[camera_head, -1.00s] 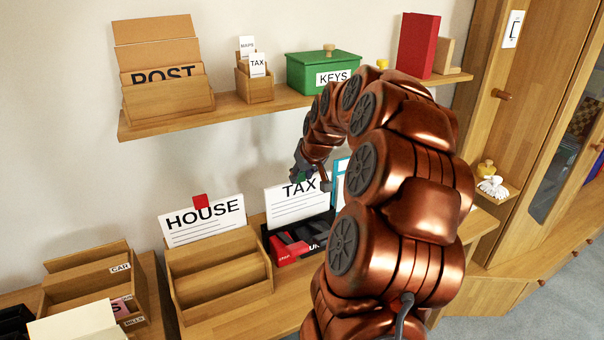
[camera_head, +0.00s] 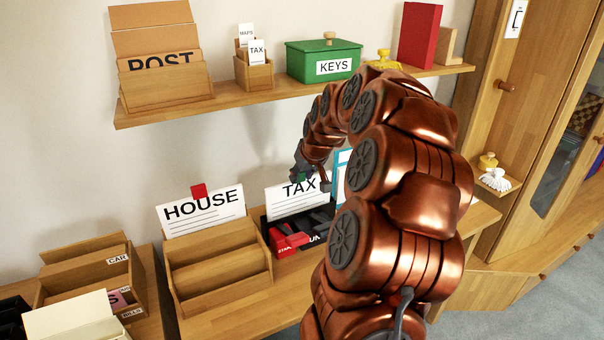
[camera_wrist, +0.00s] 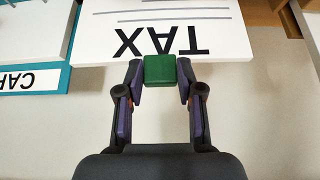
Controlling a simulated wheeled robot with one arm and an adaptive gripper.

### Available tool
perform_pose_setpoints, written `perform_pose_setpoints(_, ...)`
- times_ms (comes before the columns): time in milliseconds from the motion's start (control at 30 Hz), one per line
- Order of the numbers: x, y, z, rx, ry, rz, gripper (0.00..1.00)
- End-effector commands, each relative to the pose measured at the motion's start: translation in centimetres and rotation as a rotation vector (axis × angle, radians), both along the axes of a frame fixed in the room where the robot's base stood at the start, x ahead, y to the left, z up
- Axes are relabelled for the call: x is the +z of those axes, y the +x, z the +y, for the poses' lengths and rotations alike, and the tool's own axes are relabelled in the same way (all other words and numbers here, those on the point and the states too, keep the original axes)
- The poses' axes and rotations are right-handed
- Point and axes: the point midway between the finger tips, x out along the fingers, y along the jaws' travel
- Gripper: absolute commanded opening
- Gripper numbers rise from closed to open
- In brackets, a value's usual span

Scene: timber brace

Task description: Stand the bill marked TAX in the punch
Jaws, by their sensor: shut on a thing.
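The bill marked TAX (camera_head: 296,197) is a white card with grey lines and a green block (camera_wrist: 160,70) on its top edge. My gripper (camera_wrist: 161,80) is shut on that green block, and in the head view my gripper (camera_head: 312,176) is above the card. The card is upright over a black holder (camera_head: 266,232) with red and black items (camera_head: 290,239) in front of it. These may be the punch, but I cannot tell for sure. The card's lower edge is hidden behind them, so I cannot tell whether it touches anything.
A HOUSE card (camera_head: 202,210) with a red block stands at the back of a wooden rack (camera_head: 215,262) on the left. A blue-edged card (camera_wrist: 35,78) is close beside the TAX card. A shelf (camera_head: 290,92) with several boxes is above. My arm hides the right of the counter.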

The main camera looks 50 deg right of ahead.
Motion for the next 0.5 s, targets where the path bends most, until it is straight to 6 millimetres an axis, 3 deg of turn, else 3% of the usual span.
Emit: perform_pose_setpoints(500,-1.7,0.0,0.0,0.0,0.0,0.0,0.0)
